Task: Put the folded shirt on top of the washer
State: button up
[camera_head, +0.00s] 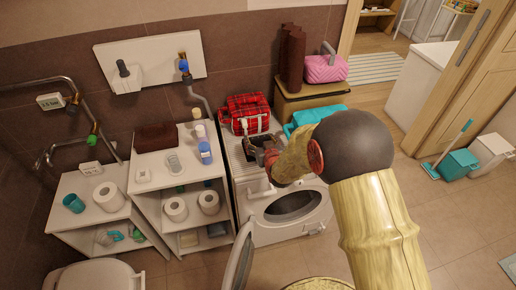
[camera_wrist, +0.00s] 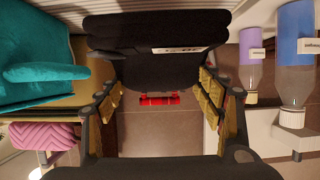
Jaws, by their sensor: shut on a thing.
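The red plaid folded shirt (camera_head: 245,107) is above the rear of the white washer (camera_head: 262,226) in the head view. My gripper (camera_head: 262,145) is just in front of the shirt, close over the washer's ribbed top, and is shut on it. The grip itself is hidden. In the wrist view, which is upside down, only a small red strip of the shirt (camera_wrist: 158,99) shows between the gripper's sides. I cannot tell whether the shirt touches the washer top.
Bottles (camera_head: 204,146) stand on the white shelf unit (camera_head: 178,160) left of the washer. The washer's door (camera_head: 238,260) hangs open in front.

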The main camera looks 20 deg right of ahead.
aim_at(258, 146)
jog(key=shift+w+a+f, duration=0.2)
jog(key=shift+w+f, duration=0.55)
jog(key=shift+f, duration=0.3)
jog(key=shift+f+b, duration=0.55)
jog(key=shift+f, duration=0.75)
jog(key=shift+f, duration=0.1)
jog(key=shift+f, duration=0.15)
jog(key=o, duration=1.3)
